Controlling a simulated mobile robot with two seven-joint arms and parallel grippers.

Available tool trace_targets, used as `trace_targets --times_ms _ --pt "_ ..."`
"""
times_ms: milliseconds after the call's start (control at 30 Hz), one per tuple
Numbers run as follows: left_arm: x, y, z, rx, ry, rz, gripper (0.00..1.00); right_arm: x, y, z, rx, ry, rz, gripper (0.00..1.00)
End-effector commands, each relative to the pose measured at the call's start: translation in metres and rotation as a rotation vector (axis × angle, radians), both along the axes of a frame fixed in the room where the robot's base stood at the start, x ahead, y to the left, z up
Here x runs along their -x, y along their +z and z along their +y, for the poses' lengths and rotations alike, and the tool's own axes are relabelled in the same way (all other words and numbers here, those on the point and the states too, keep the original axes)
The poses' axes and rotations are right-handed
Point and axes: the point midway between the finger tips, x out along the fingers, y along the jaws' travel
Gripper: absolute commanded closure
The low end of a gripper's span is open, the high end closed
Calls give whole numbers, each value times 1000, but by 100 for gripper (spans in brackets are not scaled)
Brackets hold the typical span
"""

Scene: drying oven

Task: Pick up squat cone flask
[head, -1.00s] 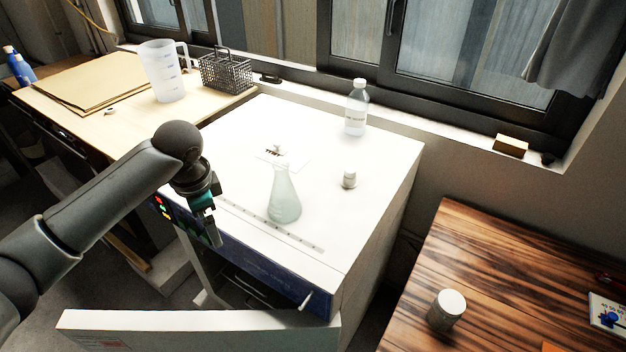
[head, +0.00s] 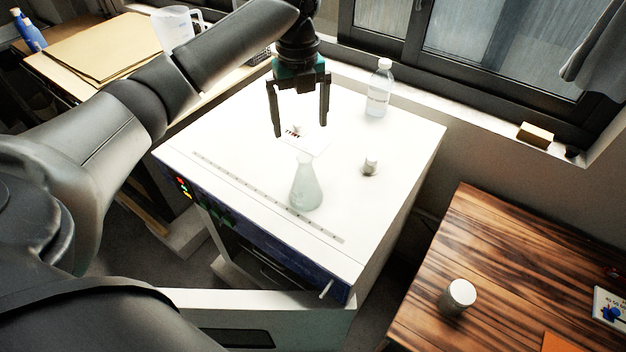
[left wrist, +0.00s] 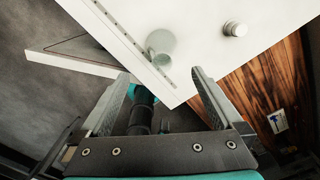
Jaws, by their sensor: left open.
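The squat cone flask (head: 306,188) is pale, translucent glass and stands upright on the white oven top (head: 240,130). It also shows in the left wrist view (left wrist: 160,44), ahead of the fingers. My left gripper (head: 300,130) is open and empty. In the head view it hangs with its fingers down, above and behind the flask, not touching it. The left wrist view shows its two fingers (left wrist: 160,82) spread apart.
A small capped jar (head: 370,166) and a clear bottle (head: 379,88) stand on the oven top. The oven door (head: 240,312) hangs open below.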

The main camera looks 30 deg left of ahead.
Motion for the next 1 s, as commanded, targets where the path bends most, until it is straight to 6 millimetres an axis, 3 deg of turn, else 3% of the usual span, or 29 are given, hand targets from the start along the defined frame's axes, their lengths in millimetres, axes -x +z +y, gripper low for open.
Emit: trace_targets --times_ms 300,633,1000 --pt "2 -68 -1 -1 2 6 0 0 -3 -1 2 0 0 50" --pt "2 -96 -3 0 2 2 0 0 -3 -4 5 1 0 50" --pt "4 -141 -10 -1 3 0 0 0 -2 -4 5 1 0 50"
